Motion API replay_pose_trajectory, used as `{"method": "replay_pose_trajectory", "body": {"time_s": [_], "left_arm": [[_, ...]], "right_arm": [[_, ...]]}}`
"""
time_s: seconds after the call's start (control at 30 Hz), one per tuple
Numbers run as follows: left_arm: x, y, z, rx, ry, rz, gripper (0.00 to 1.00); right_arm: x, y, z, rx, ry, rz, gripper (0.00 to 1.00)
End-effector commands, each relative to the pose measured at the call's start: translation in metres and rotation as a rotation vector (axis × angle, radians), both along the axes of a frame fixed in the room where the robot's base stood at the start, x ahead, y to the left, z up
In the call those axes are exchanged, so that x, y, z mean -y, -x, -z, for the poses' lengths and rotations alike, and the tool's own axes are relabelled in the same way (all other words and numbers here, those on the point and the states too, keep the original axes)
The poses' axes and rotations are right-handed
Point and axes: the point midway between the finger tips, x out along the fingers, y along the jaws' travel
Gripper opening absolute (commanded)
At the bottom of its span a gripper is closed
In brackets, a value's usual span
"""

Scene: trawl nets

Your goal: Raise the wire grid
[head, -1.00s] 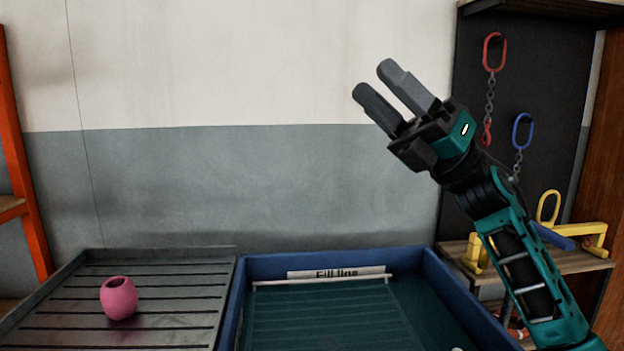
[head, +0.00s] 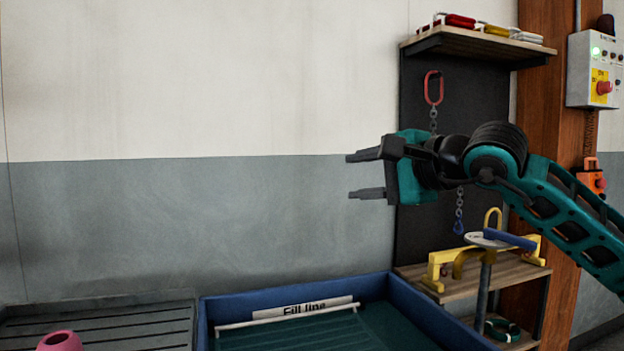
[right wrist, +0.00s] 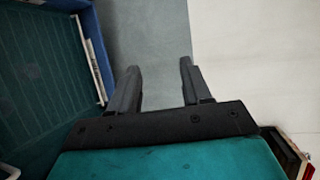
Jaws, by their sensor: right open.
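A blue-rimmed tub (head: 246,299) with dark green inside stands low in the head view. In it lies a faintly lined panel, which seems to be the wire grid (head: 290,335), with a white bar (head: 285,316) along its far edge; its near part is cut off. The tub (right wrist: 97,45) also shows at the left of the right wrist view, with the lined surface (right wrist: 45,60) in it. My right gripper (head: 366,175) is open and empty, above the tub and apart from it, fingers pointing left. Both fingers (right wrist: 160,68) show in the right wrist view. My left gripper is not in view.
A slatted grey tray (head: 120,325) with a pink pot (head: 60,341) adjoins the tub on the left. At right are a shelf with a yellow frame (head: 484,262), a hanging red-link chain (head: 433,88) and a control box (head: 594,70). The air before the wall is free.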

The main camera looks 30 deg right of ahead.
Motion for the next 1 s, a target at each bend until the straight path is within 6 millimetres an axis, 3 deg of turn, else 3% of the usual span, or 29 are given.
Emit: {"method": "replay_pose_trajectory", "body": {"time_s": [0.03,0.17,0.6,1.0], "left_arm": [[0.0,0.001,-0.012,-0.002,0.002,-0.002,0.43],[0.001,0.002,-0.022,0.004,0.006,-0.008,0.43],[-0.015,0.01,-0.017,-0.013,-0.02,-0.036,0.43],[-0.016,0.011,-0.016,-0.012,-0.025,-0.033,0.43]], "right_arm": [[-0.003,-0.007,-0.006,0.0,-0.005,-0.005,0.48],[-0.006,-0.028,0.0,0.001,-0.01,-0.005,0.48],[-0.018,-0.096,0.018,0.001,-0.008,-0.004,0.48],[-0.02,-0.108,0.023,0.001,-0.003,-0.003,0.48]]}}
